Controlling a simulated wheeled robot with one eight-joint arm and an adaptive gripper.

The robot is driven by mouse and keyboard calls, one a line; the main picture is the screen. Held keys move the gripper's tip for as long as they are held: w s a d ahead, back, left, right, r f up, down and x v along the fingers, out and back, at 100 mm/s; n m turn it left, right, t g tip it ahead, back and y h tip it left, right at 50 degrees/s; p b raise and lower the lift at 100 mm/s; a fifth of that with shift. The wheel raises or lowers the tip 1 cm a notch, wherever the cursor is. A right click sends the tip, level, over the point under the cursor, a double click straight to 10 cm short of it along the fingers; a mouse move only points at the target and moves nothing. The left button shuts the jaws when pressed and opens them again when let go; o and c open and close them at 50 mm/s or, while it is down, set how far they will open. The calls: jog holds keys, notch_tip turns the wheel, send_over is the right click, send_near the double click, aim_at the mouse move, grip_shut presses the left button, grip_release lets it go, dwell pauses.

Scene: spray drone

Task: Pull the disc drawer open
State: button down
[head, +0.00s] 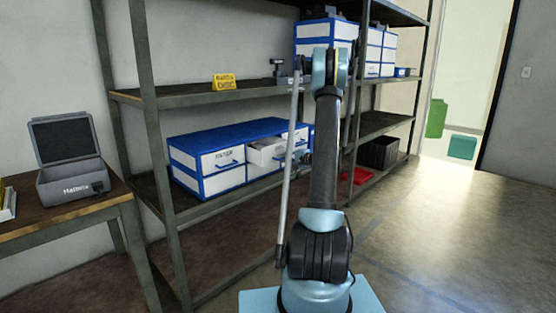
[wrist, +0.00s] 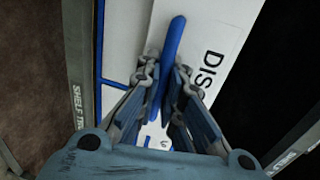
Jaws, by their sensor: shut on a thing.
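The disc drawer (wrist: 210,35) has a white front lettered "DIS", with the rest of the word cut off in the wrist view. Its blue bar handle (wrist: 172,42) lies between the fingers of my gripper (wrist: 165,78), which is shut on it. In the head view the disc drawer (head: 266,152) stands out from the blue and white cabinet (head: 236,128), partly open, with its inside showing from above. My gripper (head: 302,158) is at its front, partly hidden behind my arm.
A shut filter drawer (head: 222,161) is left of the disc drawer. A shelf post (head: 170,170) stands in front at the left. Open floor (head: 440,220) is at the right.

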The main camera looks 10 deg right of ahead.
jog(key=shift+f+v, duration=0.2)
jog(key=shift+v, duration=0.55)
jog(key=shift+f+v, duration=0.15)
jog(key=shift+v, duration=0.6)
jog(key=shift+f+v, duration=0.2)
jog(key=shift+v, duration=0.6)
jog(key=shift+s, duration=0.1)
jog(key=c, duration=2)
grip_release()
jog(key=v, duration=1.1)
jog(key=shift+s+d+r, duration=0.1)
jog(key=shift+s+d, duration=0.15)
jog(key=shift+s, duration=0.05)
